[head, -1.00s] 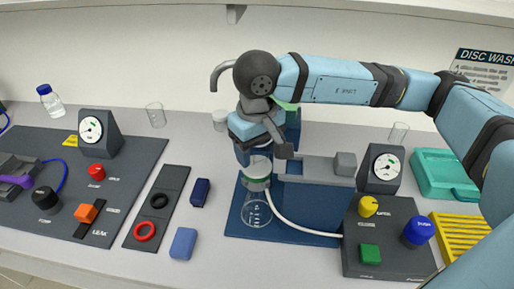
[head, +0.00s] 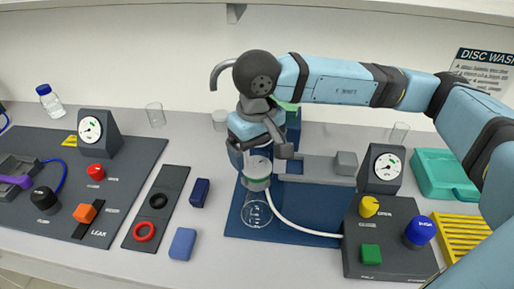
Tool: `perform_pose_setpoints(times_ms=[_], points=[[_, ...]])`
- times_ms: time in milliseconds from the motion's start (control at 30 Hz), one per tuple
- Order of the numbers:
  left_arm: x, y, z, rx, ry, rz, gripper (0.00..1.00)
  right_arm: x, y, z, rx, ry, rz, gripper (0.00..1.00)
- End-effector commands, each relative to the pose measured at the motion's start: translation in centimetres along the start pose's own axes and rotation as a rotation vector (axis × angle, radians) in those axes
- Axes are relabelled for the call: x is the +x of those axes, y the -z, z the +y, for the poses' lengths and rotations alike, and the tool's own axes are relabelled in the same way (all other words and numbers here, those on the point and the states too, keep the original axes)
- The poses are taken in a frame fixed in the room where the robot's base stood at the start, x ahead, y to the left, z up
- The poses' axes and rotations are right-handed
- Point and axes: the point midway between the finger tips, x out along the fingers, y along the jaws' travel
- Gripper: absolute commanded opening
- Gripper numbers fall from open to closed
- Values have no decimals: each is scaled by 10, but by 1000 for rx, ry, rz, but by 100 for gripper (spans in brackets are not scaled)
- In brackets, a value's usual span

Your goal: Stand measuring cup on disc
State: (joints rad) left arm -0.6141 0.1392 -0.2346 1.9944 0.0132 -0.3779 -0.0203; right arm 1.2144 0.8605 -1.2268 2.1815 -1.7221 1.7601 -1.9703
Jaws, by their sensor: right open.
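I take the clear cup to be the measuring cup. I cannot make out a separate disc; the pale cylinder's top face is round and partly covered by my gripper. My right gripper (head: 258,154) points down just above that cylinder and is open. Whether its fingers touch the cylinder cannot be told. My left gripper is not in view.
The blue mat (head: 240,224) carries a grey bracket (head: 315,168) and a white hose (head: 300,230). A control box with gauge and knobs (head: 390,260) stands right. Clear glasses (head: 155,116) (head: 399,133) stand behind. A blue block (head: 183,244) lies left of the mat.

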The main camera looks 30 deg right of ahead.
Motion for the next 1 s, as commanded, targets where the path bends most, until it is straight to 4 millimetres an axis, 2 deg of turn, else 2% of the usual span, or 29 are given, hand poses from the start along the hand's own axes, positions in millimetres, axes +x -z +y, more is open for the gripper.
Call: perform_pose_setpoints(times_ms=[167, 500, 700, 833, 1000], points=[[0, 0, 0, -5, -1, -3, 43, -15, 1, 0, 0, 0, 4, 90], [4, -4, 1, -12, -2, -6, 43, -91, 1, 0, -1, 1, 5, 90], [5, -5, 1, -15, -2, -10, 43, -124, 0, 0, 0, 0, 2, 90], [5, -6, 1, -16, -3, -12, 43, -135, 0, 0, 0, 0, 2, 90], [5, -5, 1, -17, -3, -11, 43, -139, 0, 0, -1, 0, 0, 90]])
